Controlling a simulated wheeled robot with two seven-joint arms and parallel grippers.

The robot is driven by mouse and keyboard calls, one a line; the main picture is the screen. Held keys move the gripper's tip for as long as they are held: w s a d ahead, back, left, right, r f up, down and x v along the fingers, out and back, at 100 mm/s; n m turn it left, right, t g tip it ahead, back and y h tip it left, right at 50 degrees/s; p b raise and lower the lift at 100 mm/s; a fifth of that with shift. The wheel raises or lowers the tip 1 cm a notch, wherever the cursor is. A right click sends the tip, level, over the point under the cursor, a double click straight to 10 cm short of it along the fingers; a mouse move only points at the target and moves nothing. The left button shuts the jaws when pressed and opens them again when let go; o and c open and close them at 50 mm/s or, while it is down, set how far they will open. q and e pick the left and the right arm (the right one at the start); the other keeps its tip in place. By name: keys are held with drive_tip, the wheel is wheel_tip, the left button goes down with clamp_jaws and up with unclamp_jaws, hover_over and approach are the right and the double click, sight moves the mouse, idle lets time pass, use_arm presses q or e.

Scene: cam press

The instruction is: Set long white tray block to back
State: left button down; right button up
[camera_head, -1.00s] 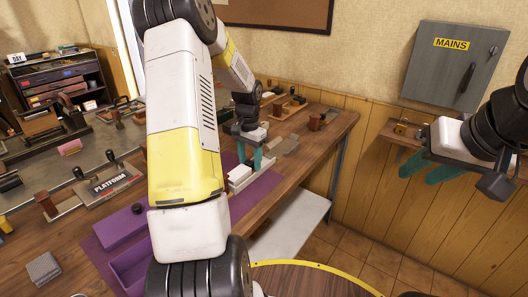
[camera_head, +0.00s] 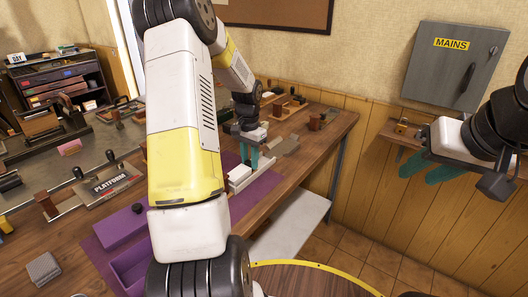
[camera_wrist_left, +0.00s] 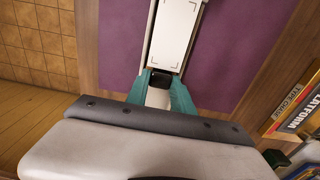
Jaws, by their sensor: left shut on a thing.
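The long white tray block (camera_head: 239,173) lies along a narrow grey tray (camera_head: 262,180) on the purple mat. In the left wrist view the white block (camera_wrist_left: 174,28) runs away from my fingers, with dark corner marks on its top. My left gripper (camera_head: 249,157) is at the block's far end in the head view. Its teal fingers (camera_wrist_left: 161,92) are shut on a small dark piece (camera_wrist_left: 160,80) at the near end of the block in the wrist view; the fingers partly hide it. My right gripper (camera_head: 427,168) is open and empty, away from the table.
Several wooden fixtures (camera_head: 315,122) are farther back. The grey MAINS box (camera_head: 453,65) is on the wall. My left arm hides the table's middle.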

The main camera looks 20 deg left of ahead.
sight(260, 165)
idle(0.8)
use_arm(q)
drive_tip(key=w, duration=0.1)
drive_tip(key=w+d, duration=0.1)
drive_tip(key=w, duration=0.3)
drive_tip(key=shift+w+d, duration=0.2)
drive_tip(key=shift+d, duration=0.2)
drive_tip(key=shift+s, duration=0.1)
drive_tip(key=c, duration=1.1)
unclamp_jaws()
drive_tip(key=shift+r, duration=3.9)
